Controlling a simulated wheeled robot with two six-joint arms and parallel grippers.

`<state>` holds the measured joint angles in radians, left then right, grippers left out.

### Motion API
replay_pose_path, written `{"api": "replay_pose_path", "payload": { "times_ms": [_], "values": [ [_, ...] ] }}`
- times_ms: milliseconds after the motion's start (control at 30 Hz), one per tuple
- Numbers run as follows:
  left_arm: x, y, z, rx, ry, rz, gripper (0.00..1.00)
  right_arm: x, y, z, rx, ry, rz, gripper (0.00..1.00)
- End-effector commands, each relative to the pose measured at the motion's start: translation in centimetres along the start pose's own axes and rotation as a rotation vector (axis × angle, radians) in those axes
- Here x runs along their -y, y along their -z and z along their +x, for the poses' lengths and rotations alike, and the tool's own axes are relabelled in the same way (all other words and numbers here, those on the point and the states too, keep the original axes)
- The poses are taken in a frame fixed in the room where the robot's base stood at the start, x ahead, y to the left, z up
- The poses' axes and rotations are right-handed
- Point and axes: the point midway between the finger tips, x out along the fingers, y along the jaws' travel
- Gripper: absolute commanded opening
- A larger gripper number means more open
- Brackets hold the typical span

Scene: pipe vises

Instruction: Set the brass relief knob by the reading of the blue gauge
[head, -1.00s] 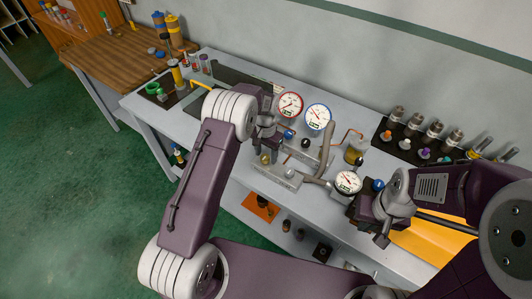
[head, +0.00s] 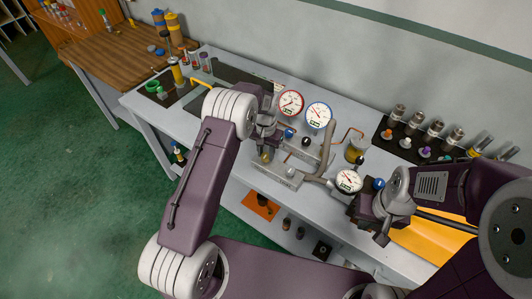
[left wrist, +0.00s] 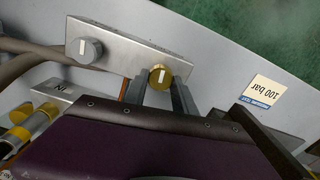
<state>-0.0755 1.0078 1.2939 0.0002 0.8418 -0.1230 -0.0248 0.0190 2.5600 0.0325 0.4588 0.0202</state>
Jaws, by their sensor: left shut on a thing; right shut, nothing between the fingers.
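The blue-rimmed gauge (head: 319,115) stands at the back of the bench in the head view; its reading is too small to tell. The brass knob (left wrist: 160,77) sits on a pale metal block (left wrist: 125,50), beside a grey knob (left wrist: 90,50). My left gripper (left wrist: 158,92) is shut on the brass knob, one finger on each side of it, and the knob's white mark faces the camera. In the head view my left gripper (head: 266,150) is over the block, partly hiding the knob. My right gripper (head: 380,233) is shut and empty at the bench's front right.
Hoses and blue and black knobs crowd around the block. A "100 bar" tag (left wrist: 264,98) lies beside my left fingers.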

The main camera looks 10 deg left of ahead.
Motion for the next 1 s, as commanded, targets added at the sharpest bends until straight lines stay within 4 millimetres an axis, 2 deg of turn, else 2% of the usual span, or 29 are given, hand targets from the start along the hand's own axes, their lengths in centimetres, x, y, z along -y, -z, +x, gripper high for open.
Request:
{"api": "replay_pose_path", "payload": {
  "times_ms": [600,1000],
  "values": [
    [0.25,0.19,-0.29,-0.008,-0.001,-0.56,0.0,0.0,-0.01,0.08,0.0,0.0,0.0,0.0],
    [0.34,0.21,-0.36,-0.011,-0.002,-0.813,0.0,0.0,-0.01,0.09,0.0,0.0,0.0,0.0]
  ]
}}
